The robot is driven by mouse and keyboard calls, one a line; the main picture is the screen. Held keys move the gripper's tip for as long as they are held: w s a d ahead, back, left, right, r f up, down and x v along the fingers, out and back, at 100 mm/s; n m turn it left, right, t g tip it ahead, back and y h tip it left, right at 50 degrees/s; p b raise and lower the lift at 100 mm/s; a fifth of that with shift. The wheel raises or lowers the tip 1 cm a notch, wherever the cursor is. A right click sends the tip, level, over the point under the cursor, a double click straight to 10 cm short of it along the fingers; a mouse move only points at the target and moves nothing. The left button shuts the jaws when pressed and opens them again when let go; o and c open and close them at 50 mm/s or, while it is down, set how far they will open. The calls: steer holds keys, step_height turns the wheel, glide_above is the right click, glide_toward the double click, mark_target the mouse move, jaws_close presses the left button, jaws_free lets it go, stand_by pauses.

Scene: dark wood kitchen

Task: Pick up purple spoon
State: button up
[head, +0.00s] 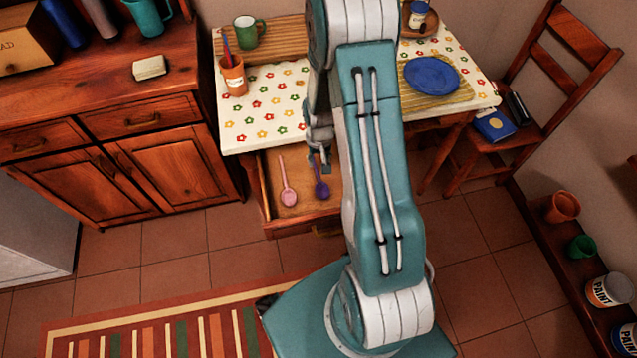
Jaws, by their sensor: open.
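The purple spoon (321,188) lies in the open table drawer (307,203), its bowl toward the front. My gripper (321,164) is open above the drawer, over the handle end of the purple spoon. My arm hides part of the gripper and the right part of the drawer. I cannot tell whether the fingers touch the spoon. A pink spoon (288,193) lies in the same drawer, left of the purple one.
The table (262,132) with a flowered cloth stands above the drawer. It holds an orange cup (233,76), a green mug (246,35) and a blue plate (431,75). A chair (540,100) stands right and a wooden cabinet (105,140) left.

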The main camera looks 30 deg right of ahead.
mark_target(319, 179)
step_height(319, 179, down, 8)
steer(key=shift+s+a+f, duration=0.15)
steer(key=shift+f, duration=0.1)
jaws_close()
stand_by(0.3)
